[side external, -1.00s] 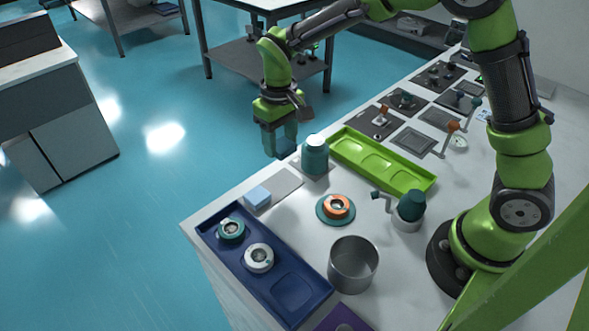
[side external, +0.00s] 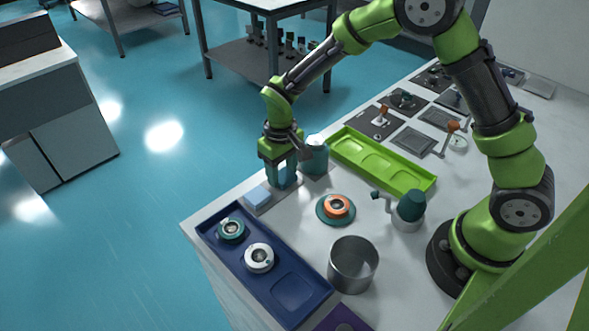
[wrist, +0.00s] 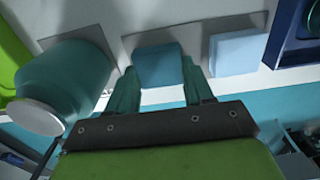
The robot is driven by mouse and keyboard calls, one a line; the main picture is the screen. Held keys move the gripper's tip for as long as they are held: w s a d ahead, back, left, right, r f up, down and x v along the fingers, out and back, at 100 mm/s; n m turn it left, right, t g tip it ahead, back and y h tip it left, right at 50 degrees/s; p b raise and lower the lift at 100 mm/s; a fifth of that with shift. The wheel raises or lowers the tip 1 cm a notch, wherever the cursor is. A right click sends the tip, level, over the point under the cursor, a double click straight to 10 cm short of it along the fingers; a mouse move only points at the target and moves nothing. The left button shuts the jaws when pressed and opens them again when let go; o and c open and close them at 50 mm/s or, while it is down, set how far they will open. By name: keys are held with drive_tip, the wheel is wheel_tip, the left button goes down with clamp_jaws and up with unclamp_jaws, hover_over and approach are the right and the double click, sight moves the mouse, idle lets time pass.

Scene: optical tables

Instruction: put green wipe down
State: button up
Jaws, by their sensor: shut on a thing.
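My gripper (side external: 281,182) points down over the grey mat (wrist: 200,32) near the table's edge. Its fingers (wrist: 160,84) are shut on a dark teal wipe (wrist: 160,64), a small block that I take for the green wipe. In the side view the fingers mostly hide it. The wipe is at or just above the mat; I cannot tell whether it touches. A light blue wipe (side external: 257,197) lies beside it on the mat, also visible in the wrist view (wrist: 237,52), with a small gap between the two.
A teal jar (side external: 314,157) stands close beside my gripper, and shows large in the wrist view (wrist: 62,82). A navy tray (side external: 292,290) with round parts lies in front. A green tray (side external: 428,186), a metal cup (side external: 353,270) and an orange-centred disc (side external: 336,208) are nearby.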

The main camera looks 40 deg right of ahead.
sight(282, 174)
drive_tip(key=o, duration=1.1)
wheel_tip(282, 174, up, 12)
drive_tip(key=s+d+r+m+t+y, duration=0.1)
drive_tip(key=s+d+r+m+t, duration=0.1)
drive_tip(key=s+r, duration=0.4)
drive_tip(key=s+d+r+m+t+y, duration=0.1)
drive_tip(key=s+d+r+t, duration=0.4)
drive_tip(key=s, duration=0.8)
drive_tip(key=shift+r+m, duration=0.4)
drive_tip(key=shift+m, duration=0.1)
